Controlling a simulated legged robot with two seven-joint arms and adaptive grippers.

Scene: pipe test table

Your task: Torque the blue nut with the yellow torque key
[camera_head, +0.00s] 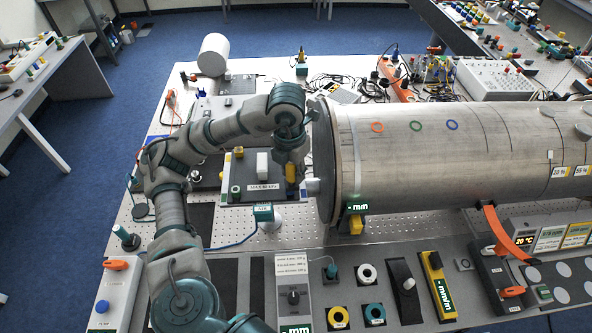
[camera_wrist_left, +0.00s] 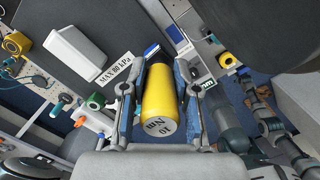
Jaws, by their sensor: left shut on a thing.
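My left gripper (camera_head: 291,168) is beside the left end of the large pipe. In the left wrist view its two fingers (camera_wrist_left: 162,98) are shut on the yellow torque key (camera_wrist_left: 160,97). The key is a yellow cylinder with a grey end face marked "10 Nm". In the head view only a bit of the yellow key (camera_head: 291,173) shows at the gripper. A small blue part (camera_wrist_left: 151,50) shows at the key's far end; I cannot tell whether it is the blue nut. My right gripper is out of view.
The metal pipe (camera_head: 400,165) fills the right of the table, with its flange near my left arm. A panel with a white block (camera_head: 262,163) lies left of the gripper. Knobs and a switch panel (camera_head: 292,290) line the front. Cables and boxes stand behind.

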